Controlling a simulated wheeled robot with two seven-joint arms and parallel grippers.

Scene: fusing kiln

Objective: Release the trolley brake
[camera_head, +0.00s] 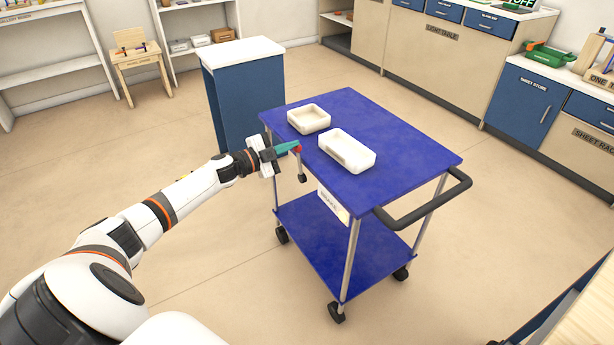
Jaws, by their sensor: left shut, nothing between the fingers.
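The trolley (400,133) has a blue top, a blue lower shelf (320,235), black castors and a black push handle (425,205) on its right side. A white label plate (334,205) hangs at its near edge. A small red piece (298,149) shows at the near left edge of the top, with a dark-ended lever (302,178) hanging below it; I take this to be the brake. My left gripper (289,148) is shut and empty, its green fingertips at the red piece. I cannot tell whether they touch. My right gripper is not in view.
Two cream moulds, one square (309,118) and one oblong (347,151), stand on the trolley top. A blue cabinet with a white top (243,52) stands close behind. Blue and beige counters (465,62) line the back right. The floor at front left is clear.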

